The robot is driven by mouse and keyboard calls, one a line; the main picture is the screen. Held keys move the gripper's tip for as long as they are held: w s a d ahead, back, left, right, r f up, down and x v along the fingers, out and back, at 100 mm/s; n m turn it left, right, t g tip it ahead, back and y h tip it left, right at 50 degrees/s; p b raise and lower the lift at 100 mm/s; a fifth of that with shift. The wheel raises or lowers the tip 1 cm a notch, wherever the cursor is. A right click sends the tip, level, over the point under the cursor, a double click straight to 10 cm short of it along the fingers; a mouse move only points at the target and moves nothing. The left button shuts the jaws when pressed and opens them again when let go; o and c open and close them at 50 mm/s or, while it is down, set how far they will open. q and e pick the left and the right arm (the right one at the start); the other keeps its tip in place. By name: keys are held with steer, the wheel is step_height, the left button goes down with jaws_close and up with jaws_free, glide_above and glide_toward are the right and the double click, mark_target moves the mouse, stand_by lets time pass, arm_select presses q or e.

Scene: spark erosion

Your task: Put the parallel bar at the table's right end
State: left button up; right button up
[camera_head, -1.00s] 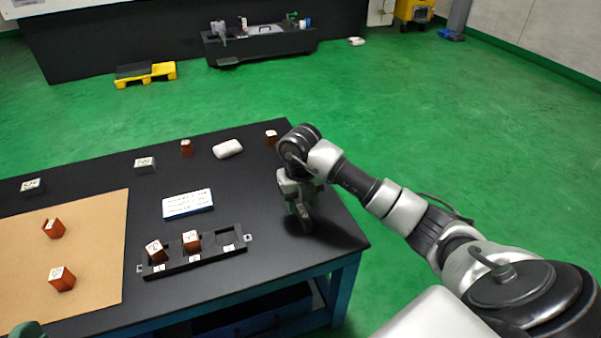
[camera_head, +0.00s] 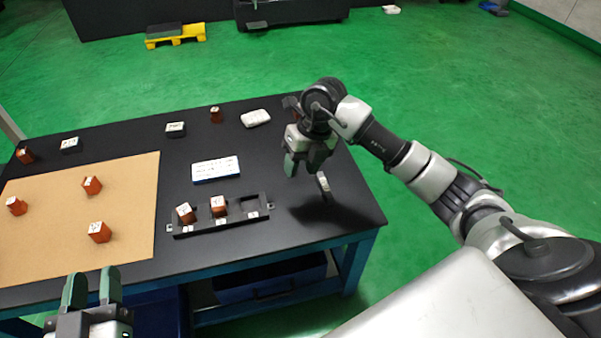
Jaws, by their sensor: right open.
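The parallel bar (camera_head: 323,187) is a small grey bar on the black table (camera_head: 290,215), near the table's right end. It looks upright on its narrow side. My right gripper (camera_head: 304,168) is open and empty just above and left of the bar, apart from it; its fingers point down. My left gripper (camera_head: 92,287) is at the bottom left, in front of the table's front edge, with a gap between its green fingers and nothing in it.
A dark tray (camera_head: 185,230) holds two copper blocks and has an empty right pocket. Several copper blocks stand on the tan mat (camera_head: 60,240). The table's front right corner is clear.

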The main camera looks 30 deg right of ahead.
steer(key=s+a+r+n+y, duration=0.1)
steer(key=s+a+y, duration=0.2)
steer(key=a+y, duration=0.35)
steer(key=s+a+n+y, duration=0.1)
steer(key=s+a+y, duration=0.2)
steer(key=a, duration=0.6)
steer(key=s+a+r+m+t+y, duration=0.25)
steer(key=s+a+r+y, duration=0.25)
steer(key=r+y, duration=0.35)
steer(key=d+r+m+t+h, duration=0.1)
steer(key=d+r+m+t, duration=0.1)
steer(key=m+t, duration=0.55)
steer(key=d+r+m+t+h, duration=0.2)
steer(key=d+r+m+t, duration=0.1)
steer(key=m+t, duration=0.45)
steer(key=d+f+m+h, duration=0.2)
steer(key=f+m+h, duration=0.2)
steer(key=m+h, duration=0.2)
steer(key=d+f+m+t+h, duration=0.1)
steer(key=d+f+m+h, duration=0.2)
steer(key=m+h, duration=0.4)
steer(key=s+m, duration=0.1)
steer(key=m, duration=0.3)
steer(key=shift+f+h, duration=0.3)
steer(key=shift+f, duration=0.05)
